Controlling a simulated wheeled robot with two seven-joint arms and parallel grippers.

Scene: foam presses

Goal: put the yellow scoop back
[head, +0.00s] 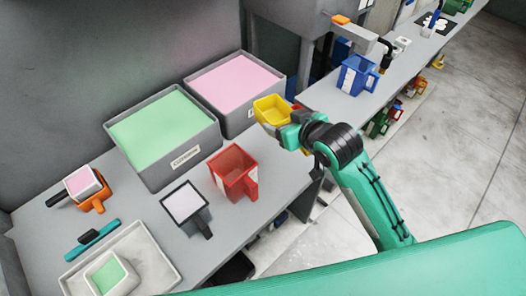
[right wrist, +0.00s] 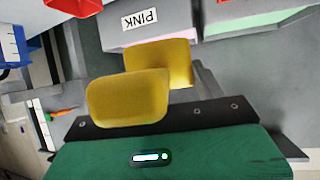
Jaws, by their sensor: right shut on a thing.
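The yellow scoop (head: 271,109) is an open square cup. It shows in the head view in front of the pink-filled bin, near the right end of the near table. My right gripper (head: 290,128) is shut on it from its lower right side. The scoop's handle is mostly hidden by the gripper. In the right wrist view, yellow surfaces stand in front of the gripper base, but I cannot tell which parts they are. I cannot tell whether the scoop touches the table. My left gripper is not in view.
A grey bin (head: 187,173) with green filling stands left of the pink-filled bin (head: 251,117). A red jug (head: 236,176) and a dark square scoop (head: 207,222) stand in front. A blue jug (head: 354,76) stands on the far table. A gap separates the tables.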

